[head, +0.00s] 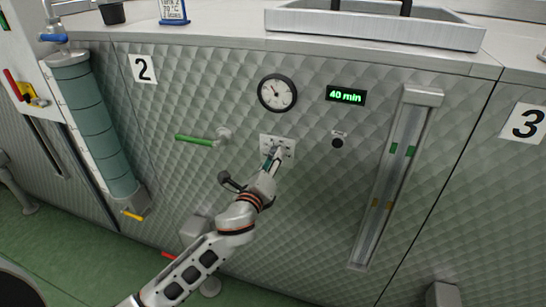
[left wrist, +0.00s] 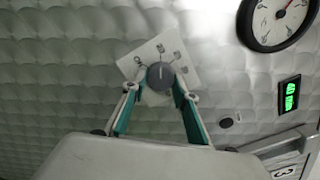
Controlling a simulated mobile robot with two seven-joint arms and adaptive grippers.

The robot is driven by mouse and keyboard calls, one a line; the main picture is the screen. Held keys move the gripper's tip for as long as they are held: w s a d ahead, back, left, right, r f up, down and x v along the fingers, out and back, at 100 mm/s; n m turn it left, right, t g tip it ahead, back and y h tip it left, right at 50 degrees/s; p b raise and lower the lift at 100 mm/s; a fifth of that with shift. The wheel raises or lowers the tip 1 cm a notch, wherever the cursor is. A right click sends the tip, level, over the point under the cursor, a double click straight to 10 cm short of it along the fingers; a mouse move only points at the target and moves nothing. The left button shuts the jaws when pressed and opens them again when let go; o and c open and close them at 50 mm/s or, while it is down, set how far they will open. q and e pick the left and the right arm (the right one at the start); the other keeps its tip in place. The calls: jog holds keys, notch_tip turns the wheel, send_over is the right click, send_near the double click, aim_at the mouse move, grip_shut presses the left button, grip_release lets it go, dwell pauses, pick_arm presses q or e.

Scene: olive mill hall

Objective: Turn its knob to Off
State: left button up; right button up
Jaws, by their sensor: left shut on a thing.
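A grey round knob (left wrist: 160,76) sits on a white plate (left wrist: 186,66) with several small printed marks, fixed to the quilted metal front of tank 2. The knob's pale pointer line points roughly up in the left wrist view, toward the upper marks; the marks are too small to read. In the head view the plate (head: 289,141) shows under the dial, and my gripper hides the knob. My left gripper (head: 275,155) is shut on the knob, with its teal-sided fingers on either side of it in the left wrist view (left wrist: 158,90). My right gripper is out of view.
A round dial gauge (head: 277,93) and a green "40 min" display (head: 346,95) are above. A green-handled valve (head: 194,139) sticks out at left, a dark round button (head: 338,143) at right. A sight-glass column (head: 389,175) stands farther right.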

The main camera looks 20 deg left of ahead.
pick_arm(q)
jog(key=n+p, duration=0.3)
jog(key=n, duration=0.8)
jog(key=shift+r+n+p, duration=0.1)
jog(key=shift+n+p, duration=0.25)
jog(key=shift+n, duration=0.05)
dwell(0.3)
jog(key=o, duration=1.1)
